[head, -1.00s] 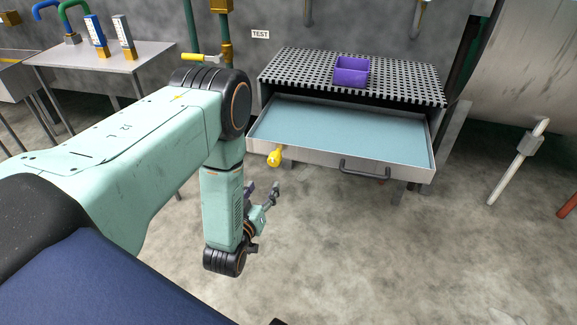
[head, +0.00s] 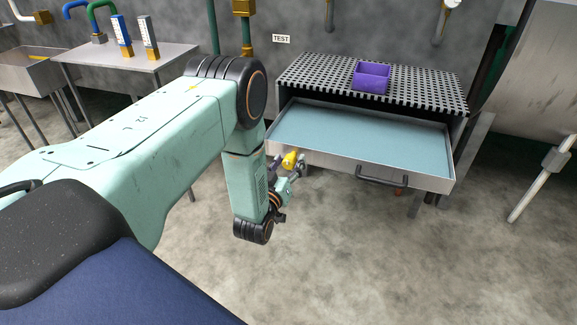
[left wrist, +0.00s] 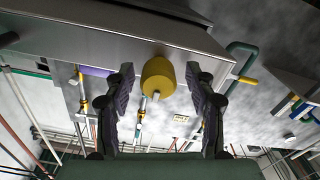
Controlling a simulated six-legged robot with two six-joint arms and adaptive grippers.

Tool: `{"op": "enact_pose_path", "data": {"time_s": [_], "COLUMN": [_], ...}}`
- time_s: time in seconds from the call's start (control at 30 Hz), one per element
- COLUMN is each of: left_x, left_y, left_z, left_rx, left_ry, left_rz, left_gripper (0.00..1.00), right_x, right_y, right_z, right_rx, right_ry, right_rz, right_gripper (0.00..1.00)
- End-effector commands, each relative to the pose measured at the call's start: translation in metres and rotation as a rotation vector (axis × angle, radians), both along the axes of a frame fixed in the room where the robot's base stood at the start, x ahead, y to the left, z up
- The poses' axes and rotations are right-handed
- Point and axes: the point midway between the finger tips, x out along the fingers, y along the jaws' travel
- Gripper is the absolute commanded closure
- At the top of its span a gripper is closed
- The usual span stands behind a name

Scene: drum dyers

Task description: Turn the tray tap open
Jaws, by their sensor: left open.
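The tray tap (head: 290,158) is a yellow knob at the left end of the metal tray's front wall (head: 340,169). The tray is pulled out and holds pale blue liquid or a pale blue bottom. My left gripper (head: 289,164) is at the tap, its fingers open. In the left wrist view the yellow tap (left wrist: 157,77) sits between the two dark fingers of my left gripper (left wrist: 160,74), with a gap on each side. The fingertips partly cover the tap in the head view. My right gripper is not in view.
A perforated metal top (head: 420,88) stands over the tray and carries a purple box (head: 371,78). A black handle (head: 381,179) is on the tray front. A table (head: 120,66) with gauges is at the back left. The floor in front is clear.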

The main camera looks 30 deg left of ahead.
Motion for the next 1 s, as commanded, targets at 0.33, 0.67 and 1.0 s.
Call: {"op": "enact_pose_path", "data": {"time_s": [0.33, 0.67, 1.0], "left_x": [0.0006, 0.0004, 0.0003], "left_y": [-0.0018, -0.0016, -0.0014], "left_z": [0.0003, 0.0001, 0.0003], "left_rx": [0.000, 0.000, 0.004], "left_ry": [0.001, 0.001, 0.001], "left_rz": [-0.001, 0.000, 0.000], "left_gripper": [0.53, 0.81, 0.99], "right_x": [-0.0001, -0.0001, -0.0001], "right_y": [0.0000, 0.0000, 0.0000], "right_z": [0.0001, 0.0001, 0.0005], "right_rx": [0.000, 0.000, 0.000], "right_ry": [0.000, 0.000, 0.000], "right_rz": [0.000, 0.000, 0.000], "right_gripper": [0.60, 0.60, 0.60]}}
